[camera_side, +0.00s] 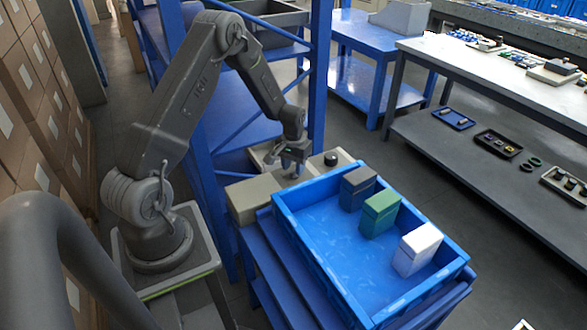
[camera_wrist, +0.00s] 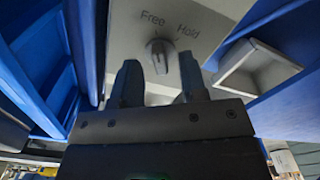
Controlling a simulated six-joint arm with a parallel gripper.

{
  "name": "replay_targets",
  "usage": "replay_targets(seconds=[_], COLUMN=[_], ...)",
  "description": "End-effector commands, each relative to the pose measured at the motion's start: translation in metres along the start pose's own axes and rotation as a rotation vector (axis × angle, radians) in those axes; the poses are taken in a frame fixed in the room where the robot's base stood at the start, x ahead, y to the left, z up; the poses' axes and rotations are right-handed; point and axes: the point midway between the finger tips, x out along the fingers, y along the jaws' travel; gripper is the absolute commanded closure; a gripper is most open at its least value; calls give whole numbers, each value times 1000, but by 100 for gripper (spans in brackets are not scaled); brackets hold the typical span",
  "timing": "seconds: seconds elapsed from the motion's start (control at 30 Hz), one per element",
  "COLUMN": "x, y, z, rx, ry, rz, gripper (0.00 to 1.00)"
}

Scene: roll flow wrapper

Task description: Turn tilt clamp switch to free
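The tilt clamp switch (camera_wrist: 159,48) is a small grey knob on a light panel (camera_wrist: 208,14) in the wrist view. "Free" is printed at its upper left and "Hold" at its upper right. Which label the knob points to is hard to tell. My gripper (camera_wrist: 159,75) is open, with one dark finger on each side of the knob's lower part. No contact with the knob is clear. In the side view my gripper (camera_side: 291,166) is low over the light machine top (camera_side: 255,195), and the switch cannot be made out there.
A pale open holder (camera_wrist: 255,68) stands right of the switch. In the side view a black round part (camera_side: 330,159) sits right of my gripper. A blue tray (camera_side: 315,250) with grey, green and white boxes is in front. A blue frame post (camera_side: 318,70) rises behind.

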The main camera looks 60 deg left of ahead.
Motion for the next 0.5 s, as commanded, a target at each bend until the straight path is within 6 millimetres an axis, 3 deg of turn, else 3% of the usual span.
replay_targets(seconds=[0.3, 0.5], x=[-70, -106], y=[0, 0], z=[-1, 0], rx=[0, 0], ry=[7, 4], rz=[0, 0], gripper=[61, 61])
